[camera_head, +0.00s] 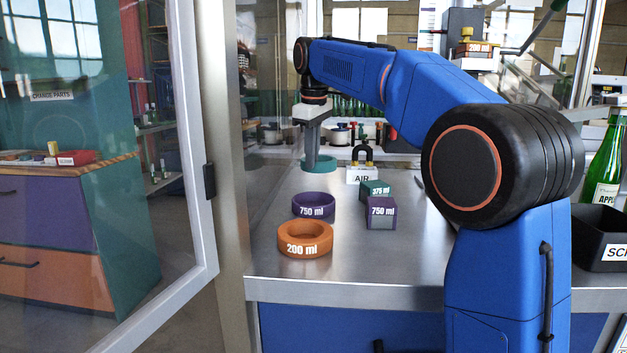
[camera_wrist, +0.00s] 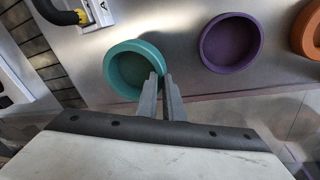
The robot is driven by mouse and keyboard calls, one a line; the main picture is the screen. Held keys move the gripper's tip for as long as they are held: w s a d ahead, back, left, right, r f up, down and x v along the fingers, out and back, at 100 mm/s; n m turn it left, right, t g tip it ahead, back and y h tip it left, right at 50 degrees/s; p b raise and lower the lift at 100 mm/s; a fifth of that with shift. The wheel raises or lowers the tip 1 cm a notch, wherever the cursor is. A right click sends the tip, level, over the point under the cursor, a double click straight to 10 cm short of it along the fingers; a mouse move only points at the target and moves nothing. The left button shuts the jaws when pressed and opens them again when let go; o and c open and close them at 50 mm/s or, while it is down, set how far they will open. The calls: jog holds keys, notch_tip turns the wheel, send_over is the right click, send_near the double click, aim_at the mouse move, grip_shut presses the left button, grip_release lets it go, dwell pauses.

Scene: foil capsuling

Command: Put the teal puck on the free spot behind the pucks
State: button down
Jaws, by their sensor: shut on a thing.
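The teal puck (camera_head: 326,164), an open ring-shaped cup, is at the far end of the steel bench, behind the purple puck marked 750 ml (camera_head: 313,206) and the orange puck marked 200 ml (camera_head: 305,240). The three form a rough row. My gripper (camera_head: 311,166) points down, shut on the teal puck's wall. In the wrist view my gripper (camera_wrist: 161,78) pinches the lower right rim of the teal puck (camera_wrist: 120,68); the purple puck (camera_wrist: 231,42) stands apart to the right. Whether the teal puck touches the bench I cannot tell.
The AIR block (camera_head: 361,176) with its black hose fitting stands right of the teal puck. A teal 375 ml block (camera_head: 376,189) and a purple 750 ml block (camera_head: 381,213) stand right of the pucks. A glass door frame (camera_head: 195,150) is at left. A black bin (camera_head: 600,240) is at right.

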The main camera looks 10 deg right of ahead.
aim_at(312, 171)
jog(key=shift+f, duration=2.9)
jog(key=c, duration=1.9)
grip_release()
jog(key=shift+r, duration=0.1)
notch_tip(312, 171, up, 12)
jog(key=s, duration=0.2)
jog(key=shift+s, duration=0.2)
